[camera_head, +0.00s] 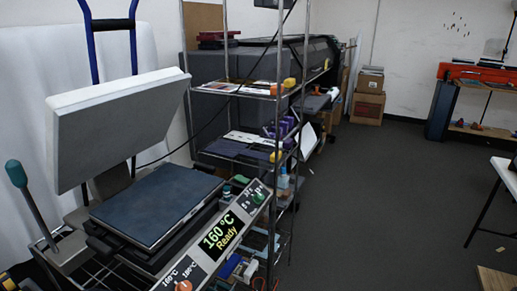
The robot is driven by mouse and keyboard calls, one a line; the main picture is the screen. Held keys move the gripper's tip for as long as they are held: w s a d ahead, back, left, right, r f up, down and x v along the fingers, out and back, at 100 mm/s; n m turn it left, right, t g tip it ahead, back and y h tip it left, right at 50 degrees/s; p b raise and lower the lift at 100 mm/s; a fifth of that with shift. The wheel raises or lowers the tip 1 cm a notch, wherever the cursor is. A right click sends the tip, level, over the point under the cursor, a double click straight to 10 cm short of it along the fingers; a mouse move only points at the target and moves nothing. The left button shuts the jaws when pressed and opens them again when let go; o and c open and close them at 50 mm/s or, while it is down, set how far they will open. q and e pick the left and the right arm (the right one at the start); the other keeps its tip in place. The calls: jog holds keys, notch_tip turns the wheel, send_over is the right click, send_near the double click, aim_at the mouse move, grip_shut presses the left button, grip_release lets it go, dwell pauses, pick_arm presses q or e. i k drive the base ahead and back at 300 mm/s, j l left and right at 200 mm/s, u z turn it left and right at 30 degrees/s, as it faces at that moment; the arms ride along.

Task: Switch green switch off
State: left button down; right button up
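A heat press stands at the lower left with its pale upper plate (115,125) raised above its dark lower plate (160,203). Its slanted control panel runs along the front. The lit display (219,233) reads "160 °C Ready". The green switch (258,198) is at the upper right end of this panel, below small markings. Its exact setting is too small to tell. An orange knob (183,286) is at the panel's lower end, partly cut off by the picture edge. Neither of my grippers is in view.
The press's green-handled lever (16,174) rises at the left. A metal wire shelf (235,90) with papers and small items stands just behind the panel. Open dark floor (375,200) lies to the right. A white table (506,172) is at the right edge.

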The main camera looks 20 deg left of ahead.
aim_at(243, 180)
jog(key=i, duration=1.55)
jog(key=u, duration=0.55)
